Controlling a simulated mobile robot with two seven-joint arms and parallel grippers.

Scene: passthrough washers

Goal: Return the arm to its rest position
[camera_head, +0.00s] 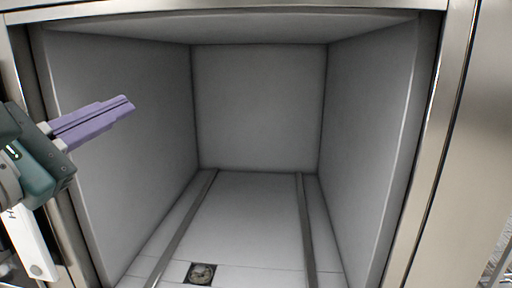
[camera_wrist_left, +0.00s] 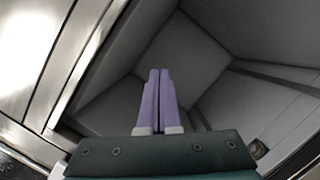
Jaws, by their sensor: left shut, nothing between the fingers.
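My left gripper (camera_head: 128,103) comes in from the left in the head view, at the left side of an open washer chamber (camera_head: 258,105). Its two purple fingers are closed together and hold nothing. In the left wrist view the fingers of the gripper (camera_wrist_left: 159,72) point into the grey chamber (camera_wrist_left: 190,52), touching each other. My right gripper is in neither view.
The chamber is empty, with grey walls and two rails (camera_head: 305,225) along its floor. A small square drain (camera_head: 201,273) lies near the front. A metal frame (camera_head: 445,150) edges the opening, close beside my left arm on the left.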

